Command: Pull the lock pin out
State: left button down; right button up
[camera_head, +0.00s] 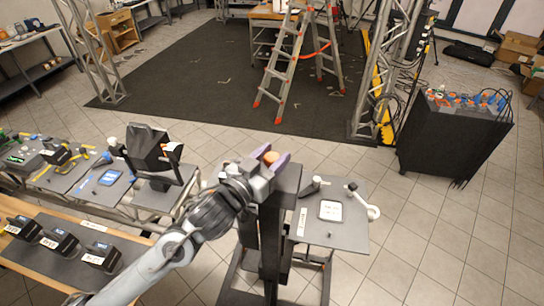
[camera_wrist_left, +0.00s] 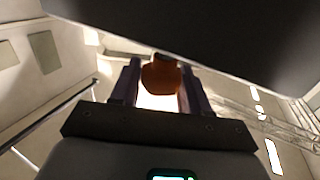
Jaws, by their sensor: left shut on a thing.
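The lock pin shows as an orange knob (camera_head: 271,157) at the top of the dark stand (camera_head: 290,182). My left gripper (camera_head: 275,162) reaches it from the left, its purple-grey fingers on either side of the knob. In the left wrist view the orange knob (camera_wrist_left: 160,75) sits between the two fingers of the left gripper (camera_wrist_left: 158,85), which is shut on it. The pin's shaft is hidden, so I cannot tell how far it is in the stand. My right gripper is not in view.
A grey side table (camera_head: 345,228) right of the stand holds a white square plate (camera_head: 330,211) and small tools. Left are benches with black devices (camera_head: 60,243) and a black box (camera_head: 148,148). A black cart (camera_head: 453,137) stands right; tiled floor between is free.

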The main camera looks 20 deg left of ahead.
pick_arm(q)
notch_tip(320, 180, up, 2)
jog(key=shift+r+p, duration=0.1)
jog(key=shift+p, duration=0.35)
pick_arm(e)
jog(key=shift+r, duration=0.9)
pick_arm(q)
jog(key=c, duration=0.6)
grip_release()
jog(key=shift+c, duration=0.2)
jog(key=shift+s+f, duration=0.1)
jog(key=shift+f, duration=0.1)
